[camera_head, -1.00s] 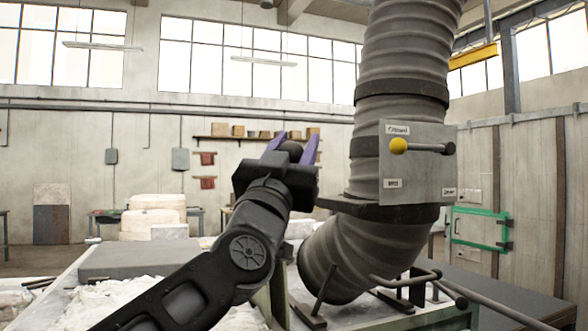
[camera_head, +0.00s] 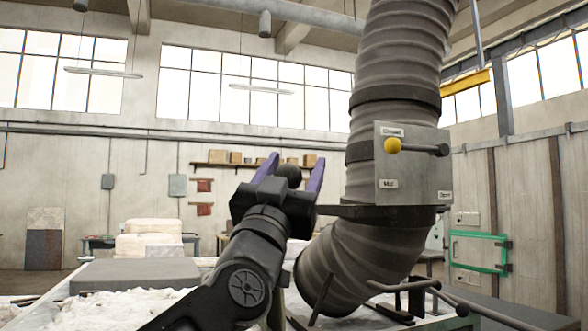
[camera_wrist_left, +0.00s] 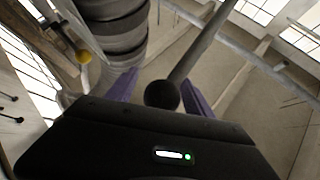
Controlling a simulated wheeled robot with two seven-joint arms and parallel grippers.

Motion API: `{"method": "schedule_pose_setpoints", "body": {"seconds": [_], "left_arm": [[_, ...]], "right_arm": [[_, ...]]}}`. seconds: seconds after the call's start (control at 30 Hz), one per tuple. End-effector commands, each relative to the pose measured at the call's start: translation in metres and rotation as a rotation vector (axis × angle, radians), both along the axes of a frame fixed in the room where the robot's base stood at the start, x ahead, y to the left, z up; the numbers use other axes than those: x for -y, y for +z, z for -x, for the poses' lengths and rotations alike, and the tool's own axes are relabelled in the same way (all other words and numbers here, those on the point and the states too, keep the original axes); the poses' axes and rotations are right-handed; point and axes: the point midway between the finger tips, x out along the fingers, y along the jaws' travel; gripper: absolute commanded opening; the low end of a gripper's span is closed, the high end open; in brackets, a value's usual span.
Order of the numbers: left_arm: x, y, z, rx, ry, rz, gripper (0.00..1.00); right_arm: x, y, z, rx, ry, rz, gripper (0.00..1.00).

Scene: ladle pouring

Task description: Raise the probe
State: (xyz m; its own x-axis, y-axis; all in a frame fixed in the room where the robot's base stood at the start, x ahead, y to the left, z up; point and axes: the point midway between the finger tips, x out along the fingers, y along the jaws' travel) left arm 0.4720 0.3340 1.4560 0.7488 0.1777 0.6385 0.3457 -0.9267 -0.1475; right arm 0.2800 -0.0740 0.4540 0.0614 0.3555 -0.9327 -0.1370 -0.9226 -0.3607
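My left gripper (camera_head: 292,174) points up, its two purple fingers spread apart. A dark ball (camera_head: 290,176) shows between them, with a gap beside it. In the left wrist view the ball (camera_wrist_left: 162,95) also sits between the fingers, and a grey bar runs up and right behind it; I cannot tell whether they join. A lever with a yellow knob (camera_head: 393,145) lies level near the top label of a grey panel (camera_head: 408,166) on a thick ribbed duct (camera_head: 392,80), right of my gripper. No thing is clearly marked as the probe. My right gripper is out of view.
Several dark rods with ball ends (camera_head: 436,286) stick out low at the right, near the duct's foot. A grey slab (camera_head: 135,273) lies at the left among pale rubble. A green-framed wall box (camera_head: 480,251) is at the far right. The space left of my gripper is clear.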

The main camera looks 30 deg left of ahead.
Motion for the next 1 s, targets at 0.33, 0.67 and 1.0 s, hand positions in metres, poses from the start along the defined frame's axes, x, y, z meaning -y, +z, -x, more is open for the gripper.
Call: {"method": "schedule_pose_setpoints", "body": {"seconds": [0.33, 0.67, 1.0], "left_arm": [[0.001, -0.006, 0.009, 0.003, 0.003, 0.0, 0.6], [0.01, -0.041, 0.047, 0.001, 0.003, -0.001, 0.6], [0.014, -0.05, 0.059, 0.0, 0.001, 0.001, 0.6]], "right_arm": [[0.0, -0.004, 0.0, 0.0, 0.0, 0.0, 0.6], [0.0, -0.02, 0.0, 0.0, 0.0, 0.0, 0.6], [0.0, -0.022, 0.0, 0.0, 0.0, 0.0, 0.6]]}}
